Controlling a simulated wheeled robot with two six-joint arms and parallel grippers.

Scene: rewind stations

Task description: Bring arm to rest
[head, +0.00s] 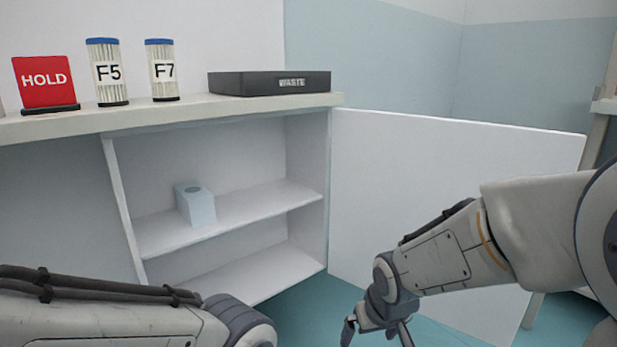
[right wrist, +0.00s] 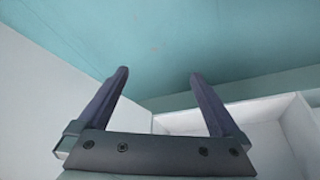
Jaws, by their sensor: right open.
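My right gripper (head: 377,334) hangs low in front of the open white cabinet door (head: 440,190) in the head view. It points down, with its fingers spread and nothing between them. In the right wrist view the two dark fingers (right wrist: 158,95) stand wide apart over teal floor. My left arm (head: 130,318) comes in at the lower left of the head view, but its gripper is out of the picture.
An open cabinet (head: 308,165) has a shelf with a pale blue box (head: 202,210). On its top stand a red HOLD sign (head: 45,82), filters F5 (head: 108,88) and F7 (head: 163,84), and a black WASTE tray (head: 255,85). A table leg (head: 533,310) stands at right.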

